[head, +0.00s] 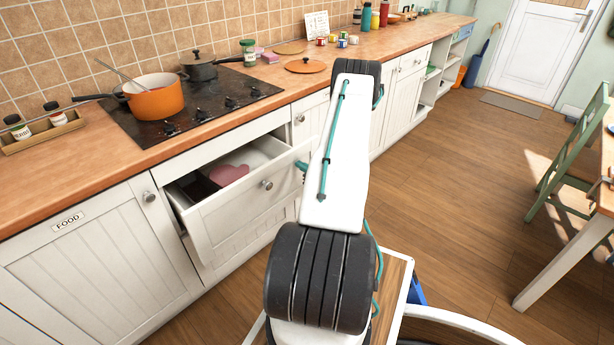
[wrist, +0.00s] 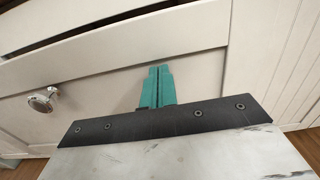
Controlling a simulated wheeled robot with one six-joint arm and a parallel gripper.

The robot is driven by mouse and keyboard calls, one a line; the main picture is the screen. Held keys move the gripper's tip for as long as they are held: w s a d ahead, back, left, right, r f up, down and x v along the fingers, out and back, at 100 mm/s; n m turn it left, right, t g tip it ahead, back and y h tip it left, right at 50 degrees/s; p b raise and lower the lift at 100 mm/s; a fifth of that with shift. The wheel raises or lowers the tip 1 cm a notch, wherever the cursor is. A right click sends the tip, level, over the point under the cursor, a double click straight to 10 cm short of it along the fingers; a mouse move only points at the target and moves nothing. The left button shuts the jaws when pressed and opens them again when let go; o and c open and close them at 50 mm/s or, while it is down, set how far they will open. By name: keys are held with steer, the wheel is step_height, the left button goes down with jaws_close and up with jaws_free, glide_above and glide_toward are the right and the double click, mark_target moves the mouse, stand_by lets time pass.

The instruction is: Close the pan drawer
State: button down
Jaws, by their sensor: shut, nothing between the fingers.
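The pan drawer (head: 232,210) under the hob stands partly open, with a pink item (head: 229,175) and something dark inside. Its white front (wrist: 200,85) fills much of the wrist view, with a round metal knob (wrist: 43,99) to the left of my fingers. My gripper (wrist: 159,68) is shut and empty, its teal fingers together and pointing at the drawer front, right of the knob. In the head view a teal part of my gripper (head: 301,166) shows by the drawer's right end; my arm hides the rest. I cannot tell whether the fingertips touch the front.
An orange pot (head: 155,97) and a dark pan (head: 200,67) stand on the black hob (head: 190,110), their handles sticking out. The closed FOOD cupboard (head: 90,245) is left of the drawer. A green chair (head: 570,150) and table stand at right. Wooden floor (head: 455,165) between is clear.

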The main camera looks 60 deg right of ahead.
steer(key=x, duration=1.7)
steer(key=shift+r, duration=0.2)
steer(key=v, duration=1.4)
steer(key=shift+s+f, duration=0.25)
steer(key=shift+s, duration=0.1)
